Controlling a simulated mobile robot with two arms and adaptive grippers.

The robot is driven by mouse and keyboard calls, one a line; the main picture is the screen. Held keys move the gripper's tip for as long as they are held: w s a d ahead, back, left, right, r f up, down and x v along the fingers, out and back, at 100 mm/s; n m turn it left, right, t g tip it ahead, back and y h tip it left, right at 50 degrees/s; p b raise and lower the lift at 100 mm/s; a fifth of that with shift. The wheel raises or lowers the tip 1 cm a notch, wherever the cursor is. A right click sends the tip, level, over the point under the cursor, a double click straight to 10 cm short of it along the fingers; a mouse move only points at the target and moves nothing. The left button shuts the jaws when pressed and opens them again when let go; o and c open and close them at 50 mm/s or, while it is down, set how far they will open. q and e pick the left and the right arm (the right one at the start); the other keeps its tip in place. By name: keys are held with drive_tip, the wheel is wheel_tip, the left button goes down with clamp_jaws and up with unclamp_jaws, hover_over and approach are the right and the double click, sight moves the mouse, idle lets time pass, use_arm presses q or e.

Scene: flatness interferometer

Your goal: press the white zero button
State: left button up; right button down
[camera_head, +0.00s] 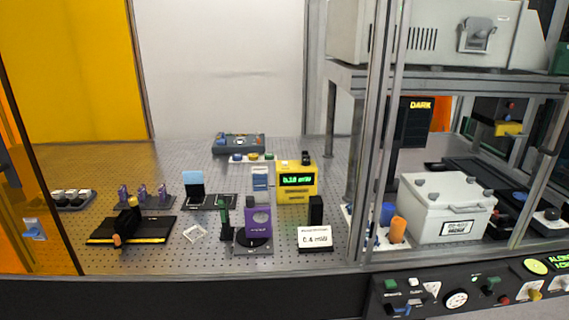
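The words on the small controls are too small to read, so I cannot tell for sure which one is the white zero button. A small white button (413,282) sits on the dark front control panel (462,285) at the lower right. A yellow readout box (297,183) with a lit green display stands beside that row. Neither of my grippers is in view.
The perforated table (330,235) carries a purple mount (257,225), a black-and-yellow stage (130,229) and a white sign (315,237). A metal frame post (375,130) stands right of centre. A white case (447,206) stands right of it, below a shelf.

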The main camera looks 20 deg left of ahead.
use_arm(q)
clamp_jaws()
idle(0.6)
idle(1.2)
